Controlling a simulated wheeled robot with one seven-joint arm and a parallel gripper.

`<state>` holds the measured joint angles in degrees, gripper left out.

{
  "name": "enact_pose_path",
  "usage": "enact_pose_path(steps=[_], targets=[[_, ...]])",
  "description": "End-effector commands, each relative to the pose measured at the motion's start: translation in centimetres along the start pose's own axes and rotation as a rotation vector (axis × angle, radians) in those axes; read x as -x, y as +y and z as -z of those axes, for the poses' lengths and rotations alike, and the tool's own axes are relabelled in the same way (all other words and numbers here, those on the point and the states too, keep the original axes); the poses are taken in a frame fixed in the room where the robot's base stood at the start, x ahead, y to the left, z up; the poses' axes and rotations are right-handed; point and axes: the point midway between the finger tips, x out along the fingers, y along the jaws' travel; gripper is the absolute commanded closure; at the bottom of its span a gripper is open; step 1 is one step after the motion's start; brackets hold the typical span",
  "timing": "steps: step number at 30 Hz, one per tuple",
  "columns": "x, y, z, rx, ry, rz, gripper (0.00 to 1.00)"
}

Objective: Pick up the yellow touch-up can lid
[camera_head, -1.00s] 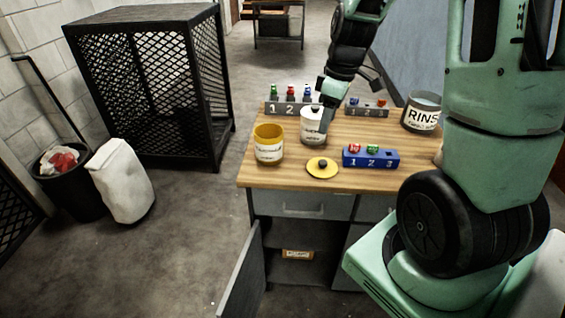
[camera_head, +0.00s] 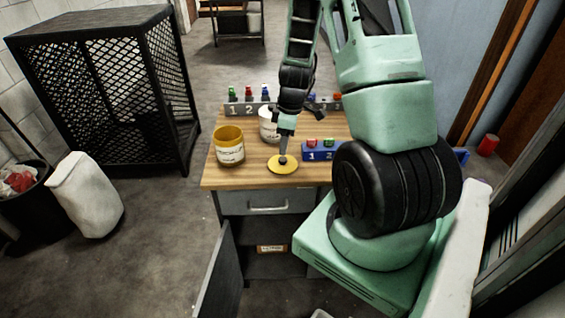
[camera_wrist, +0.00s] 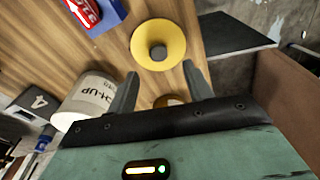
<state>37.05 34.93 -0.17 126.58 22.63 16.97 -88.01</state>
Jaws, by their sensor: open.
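The yellow touch-up can lid (camera_head: 284,168) is a flat disc with a dark knob in its middle, lying on the wooden workbench near its front edge. In the wrist view the lid (camera_wrist: 158,44) lies just beyond my fingertips, its knob facing up. I cannot tell how high the fingertips are above the lid.
An open yellow-rimmed can (camera_head: 229,150) stands left of the lid, and a white can (camera_head: 268,128) behind it. A blue numbered block (camera_head: 312,154) sits close on the right. A grey numbered rack (camera_head: 240,108) is at the back. A cabinet door (camera_head: 217,270) hangs open below.

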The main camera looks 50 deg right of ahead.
Motion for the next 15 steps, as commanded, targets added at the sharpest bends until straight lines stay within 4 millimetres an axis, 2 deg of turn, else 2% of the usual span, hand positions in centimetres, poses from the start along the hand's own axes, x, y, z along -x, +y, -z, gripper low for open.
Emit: enact_pose_path(steps=[8,15], targets=[[-1.6,0.0,-0.1,-0.002,-0.001,0.002,0.49],[-4.5,0.1,-0.3,-0.001,-0.001,0.003,0.49]])
